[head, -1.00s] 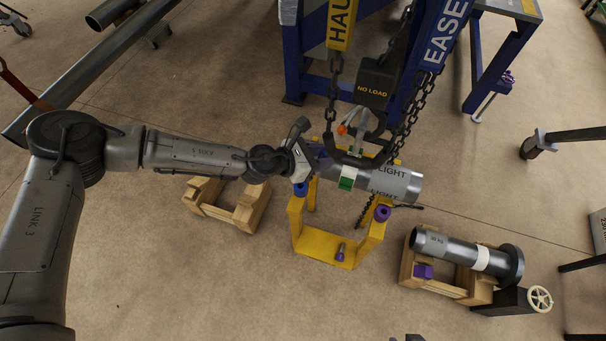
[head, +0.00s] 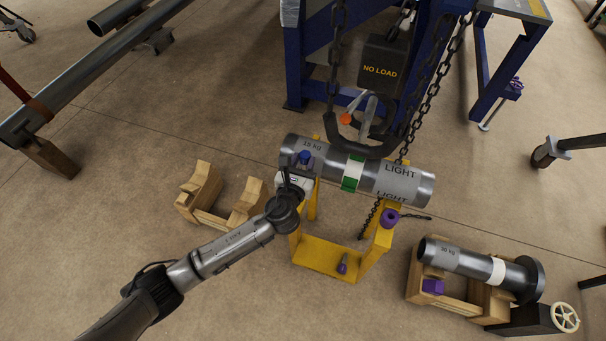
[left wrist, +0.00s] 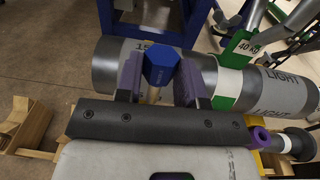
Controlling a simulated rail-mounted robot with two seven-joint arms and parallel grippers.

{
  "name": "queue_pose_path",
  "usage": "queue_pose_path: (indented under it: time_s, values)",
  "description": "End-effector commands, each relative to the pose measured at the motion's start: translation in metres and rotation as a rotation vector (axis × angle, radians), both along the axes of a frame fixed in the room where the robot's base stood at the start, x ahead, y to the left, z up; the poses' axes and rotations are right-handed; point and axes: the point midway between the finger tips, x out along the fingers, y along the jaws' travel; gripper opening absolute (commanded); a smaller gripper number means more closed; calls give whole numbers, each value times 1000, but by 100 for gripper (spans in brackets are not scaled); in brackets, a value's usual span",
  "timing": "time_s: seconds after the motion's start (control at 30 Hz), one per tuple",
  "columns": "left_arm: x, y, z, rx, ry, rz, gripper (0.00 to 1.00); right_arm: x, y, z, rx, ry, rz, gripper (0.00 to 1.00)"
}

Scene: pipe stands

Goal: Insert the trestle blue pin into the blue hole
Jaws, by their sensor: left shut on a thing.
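The blue pin (head: 304,158) is held in my left gripper (head: 298,170) at the left end of the yellow trestle (head: 328,259). In the left wrist view the pin's blue hexagonal head (left wrist: 161,64) sits between the two purple fingers of my left gripper (left wrist: 160,82). A tan shank shows below the head; its lower end is hidden behind the gripper body. The blue hole is hidden now, so I cannot tell whether the pin tip is in it. My right gripper is not in view.
A grey pipe (head: 325,157) marked LIGHT lies across the trestle, close behind the pin. A hoist hook (head: 367,142) and chains hang above it. A purple ring (head: 389,218) and a purple pin (head: 342,264) are on the trestle. Wooden cradles (head: 248,208) stand either side.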

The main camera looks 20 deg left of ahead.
Motion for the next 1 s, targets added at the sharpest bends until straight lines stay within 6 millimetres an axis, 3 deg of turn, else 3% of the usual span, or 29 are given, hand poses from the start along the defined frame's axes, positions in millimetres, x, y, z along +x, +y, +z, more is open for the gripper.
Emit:
queue_pose_path:
  time_s: [0.03,0.23,0.73,1.0]
  values:
    - [-1,5,-13,-1,-8,36,7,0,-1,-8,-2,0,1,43]
    - [-5,17,-27,2,-37,121,7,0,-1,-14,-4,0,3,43]
    - [-5,19,-27,3,-43,135,7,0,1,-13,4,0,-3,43]
    - [-7,19,-25,3,-36,139,7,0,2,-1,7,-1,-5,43]
